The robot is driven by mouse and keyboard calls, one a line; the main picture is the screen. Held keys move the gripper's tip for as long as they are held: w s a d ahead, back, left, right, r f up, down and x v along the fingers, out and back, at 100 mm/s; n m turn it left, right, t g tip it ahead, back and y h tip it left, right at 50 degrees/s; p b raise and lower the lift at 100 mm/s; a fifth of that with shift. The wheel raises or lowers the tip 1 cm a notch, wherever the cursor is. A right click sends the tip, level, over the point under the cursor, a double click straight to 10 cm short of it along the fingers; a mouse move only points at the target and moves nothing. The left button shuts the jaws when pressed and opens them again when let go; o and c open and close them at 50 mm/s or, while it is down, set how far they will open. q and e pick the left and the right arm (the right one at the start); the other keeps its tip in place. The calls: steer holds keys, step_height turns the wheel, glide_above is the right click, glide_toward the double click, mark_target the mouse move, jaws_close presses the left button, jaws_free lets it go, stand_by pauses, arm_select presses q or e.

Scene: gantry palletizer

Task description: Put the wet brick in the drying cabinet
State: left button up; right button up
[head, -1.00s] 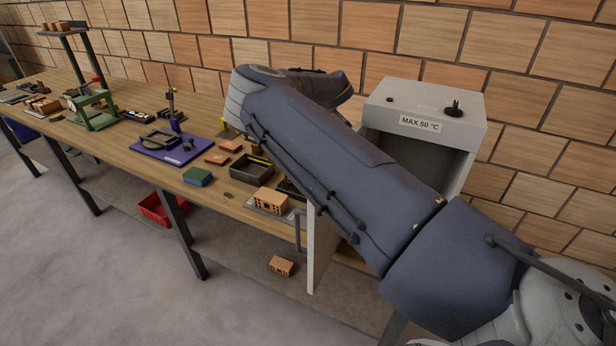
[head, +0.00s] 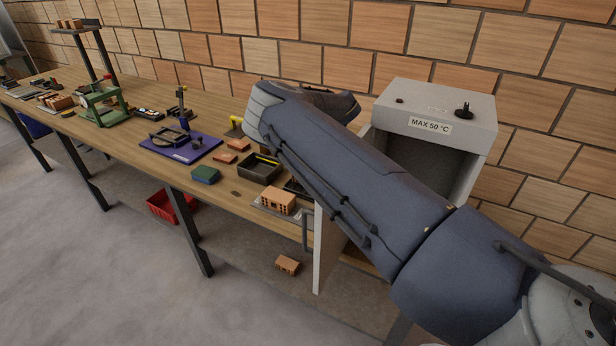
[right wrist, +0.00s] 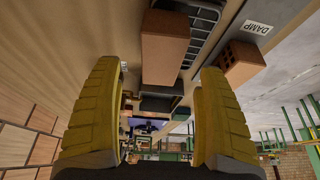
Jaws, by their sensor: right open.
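The drying cabinet (head: 438,107), a light grey box marked MAX 50 °C, stands at the right with its front open and its door (head: 326,250) swung out. A perforated orange brick (head: 278,200) lies on the bench near that door. In the right wrist view a perforated brick (right wrist: 240,62) lies by a DAMP card (right wrist: 257,26), and a plain orange brick (right wrist: 165,48) lies nearer the middle, beside a black rack. My right gripper (right wrist: 155,115) is open and empty, its yellow fingers apart. In the head view my right arm hides it. My left gripper is out of view.
A black tray (head: 258,169), a green block (head: 205,174) and a purple mat (head: 182,148) with a tool are on the bench. A red bin (head: 172,206) and another brick (head: 288,265) lie below. The black rack (right wrist: 203,22) is partly hidden in the head view.

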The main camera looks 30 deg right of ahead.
steer(key=shift+x, duration=3.15)
steer(key=shift+s+f, duration=0.15)
steer(key=shift+f, duration=0.15)
steer(key=c, duration=1.6)
steer(key=shift+r, duration=0.1)
